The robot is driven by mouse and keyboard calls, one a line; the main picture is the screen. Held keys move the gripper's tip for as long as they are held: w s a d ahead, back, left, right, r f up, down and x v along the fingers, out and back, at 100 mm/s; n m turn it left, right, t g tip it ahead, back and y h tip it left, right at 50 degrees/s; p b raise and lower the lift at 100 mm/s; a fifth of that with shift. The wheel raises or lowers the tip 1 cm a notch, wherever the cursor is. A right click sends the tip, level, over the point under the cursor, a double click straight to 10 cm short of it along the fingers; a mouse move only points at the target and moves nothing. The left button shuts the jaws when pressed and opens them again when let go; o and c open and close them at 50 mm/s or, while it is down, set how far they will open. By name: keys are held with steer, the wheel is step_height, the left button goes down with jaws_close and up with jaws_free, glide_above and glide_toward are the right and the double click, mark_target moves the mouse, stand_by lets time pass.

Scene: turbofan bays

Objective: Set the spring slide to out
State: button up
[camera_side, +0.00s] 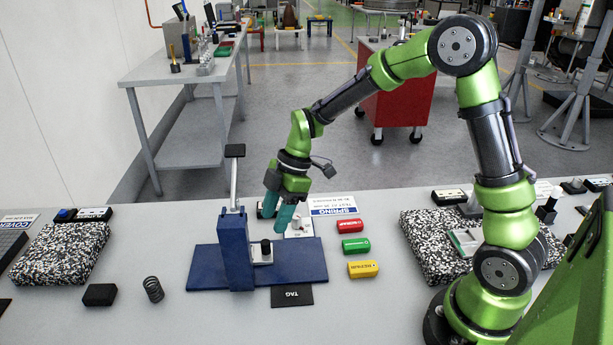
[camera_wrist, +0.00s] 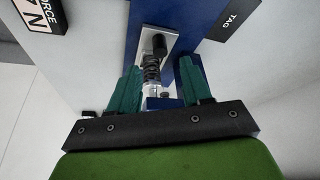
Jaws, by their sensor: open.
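The spring slide shows in the wrist view as a light metal plate (camera_wrist: 172,36) with a black knob (camera_wrist: 159,44) and a dark coil spring (camera_wrist: 152,70). In the side view its black knob (camera_side: 266,246) stands beside the blue post (camera_side: 234,250) on the blue base (camera_side: 305,262). My gripper (camera_side: 275,220) has teal fingers pointing down, above and behind the knob. In the wrist view my gripper (camera_wrist: 160,66) is open, with fingers on both sides of the spring and apparently apart from it. Whether the slide is in or out cannot be told.
A lever with a black handle (camera_side: 235,151) rises from the post, left of my gripper. A black TAG plate (camera_side: 292,295) lies in front, and a loose spring (camera_side: 153,289) stands front left.

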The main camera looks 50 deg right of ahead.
mark_target(267, 241)
steer(key=x, duration=0.7)
jaws_close()
